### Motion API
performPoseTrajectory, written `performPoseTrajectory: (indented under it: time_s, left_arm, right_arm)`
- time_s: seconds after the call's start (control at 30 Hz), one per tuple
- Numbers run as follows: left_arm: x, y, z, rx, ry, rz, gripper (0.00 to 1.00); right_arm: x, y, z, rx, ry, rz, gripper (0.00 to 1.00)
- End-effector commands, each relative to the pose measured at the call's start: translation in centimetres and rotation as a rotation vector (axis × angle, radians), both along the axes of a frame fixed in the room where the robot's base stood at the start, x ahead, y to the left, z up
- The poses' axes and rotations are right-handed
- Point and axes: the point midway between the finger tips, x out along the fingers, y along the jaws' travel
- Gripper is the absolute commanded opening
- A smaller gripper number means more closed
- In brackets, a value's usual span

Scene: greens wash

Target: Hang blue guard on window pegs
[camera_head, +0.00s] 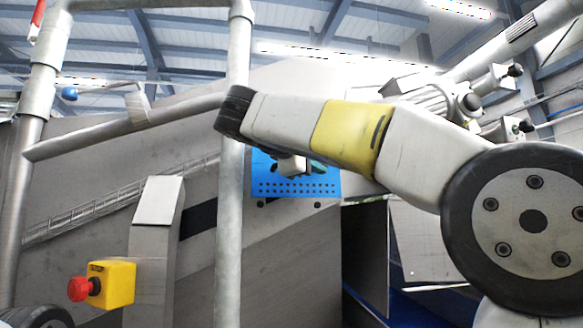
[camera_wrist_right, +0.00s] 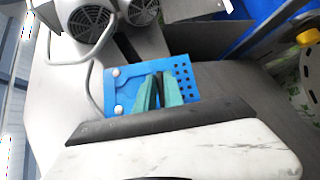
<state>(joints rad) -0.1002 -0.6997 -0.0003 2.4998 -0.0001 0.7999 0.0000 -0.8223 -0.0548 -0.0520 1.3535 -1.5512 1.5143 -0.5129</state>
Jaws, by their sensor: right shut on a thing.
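The blue guard (camera_head: 297,187) is a flat plate with rows of holes along its lower part, upright against the grey metal machine wall. My right gripper (camera_head: 308,168) is in front of its upper middle, partly hidden by my arm. In the right wrist view the green-padded right gripper (camera_wrist_right: 160,88) is shut on the blue guard (camera_wrist_right: 183,71). Two pale round peg heads, an upper one (camera_wrist_right: 116,72) and a lower one (camera_wrist_right: 118,110), show at the guard's solid end, away from the holes. I cannot tell whether they pass through it. My left gripper is not in view.
A vertical grey pipe (camera_head: 230,220) stands just left of the guard. A yellow box with a red button (camera_head: 100,285) is at lower left. Two round fan-like units (camera_wrist_right: 90,22) are near the guard in the wrist view. Two dark knobs (camera_head: 261,205) sit below it.

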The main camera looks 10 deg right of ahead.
Motion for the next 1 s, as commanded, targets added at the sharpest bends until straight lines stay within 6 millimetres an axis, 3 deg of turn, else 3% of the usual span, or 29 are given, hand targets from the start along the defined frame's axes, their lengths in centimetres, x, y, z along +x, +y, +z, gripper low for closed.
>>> performPoseTrajectory:
  time_s: [0.47,1.0]
  left_arm:
    - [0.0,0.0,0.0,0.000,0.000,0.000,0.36]
    - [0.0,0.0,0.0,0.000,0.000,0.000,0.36]
  right_arm:
    - [-0.5,-0.2,-0.1,0.011,-0.075,0.002,0.00]
    - [3.7,0.0,-0.1,0.013,-0.078,0.001,0.00]
